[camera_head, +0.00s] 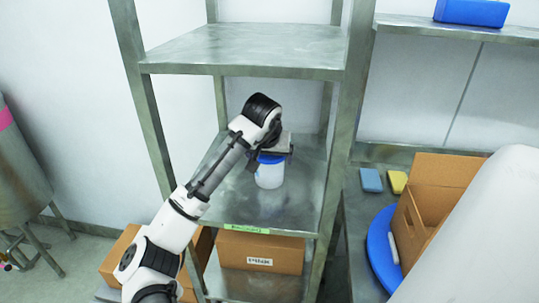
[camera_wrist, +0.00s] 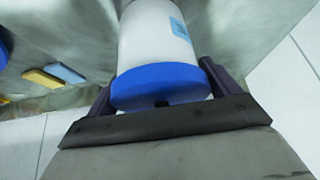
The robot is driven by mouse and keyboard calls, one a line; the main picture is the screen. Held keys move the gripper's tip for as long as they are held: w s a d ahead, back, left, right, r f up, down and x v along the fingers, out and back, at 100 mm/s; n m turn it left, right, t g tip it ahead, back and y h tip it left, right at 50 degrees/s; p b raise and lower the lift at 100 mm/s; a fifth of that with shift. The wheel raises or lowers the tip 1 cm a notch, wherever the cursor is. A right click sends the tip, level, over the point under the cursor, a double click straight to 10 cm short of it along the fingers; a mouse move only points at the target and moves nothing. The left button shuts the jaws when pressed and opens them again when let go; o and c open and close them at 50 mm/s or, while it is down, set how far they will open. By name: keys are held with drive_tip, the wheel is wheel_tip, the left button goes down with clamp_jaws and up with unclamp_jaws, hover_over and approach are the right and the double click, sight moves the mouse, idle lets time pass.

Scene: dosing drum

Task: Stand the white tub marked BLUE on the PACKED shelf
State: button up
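The white tub (camera_head: 269,175) with a blue lid is over the middle shelf (camera_head: 300,205) of the metal rack in the head view. I cannot tell whether its base touches the shelf. A green label (camera_head: 247,228), too small to read surely, is on that shelf's front edge. My gripper (camera_head: 268,157) points down at the tub from above. In the wrist view the tub (camera_wrist: 150,38) shows a pale blue label, its wording unreadable. The gripper's two dark fingers (camera_wrist: 160,82) lie against both sides at the lid and appear shut on it. The tub's base is out of that view.
The rack's top shelf (camera_head: 250,45) is bare above the arm. Cardboard boxes (camera_head: 262,250) stand below the middle shelf. To the right, a bench holds a blue block (camera_head: 371,180), a yellow block (camera_head: 397,182) and an open carton (camera_head: 440,185). The middle shelf is otherwise clear.

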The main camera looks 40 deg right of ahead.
drive_tip(key=shift+o, duration=1)
drive_tip(key=shift+r, duration=0.15)
drive_tip(key=b+v, duration=0.1)
drive_tip(key=v, duration=0.4)
drive_tip(key=s+a+b, duration=0.2)
drive_tip(key=s+a, duration=0.5)
drive_tip(key=a, duration=0.2)
drive_tip(key=shift+s, duration=0.4)
drive_tip(key=shift+r, duration=0.1)
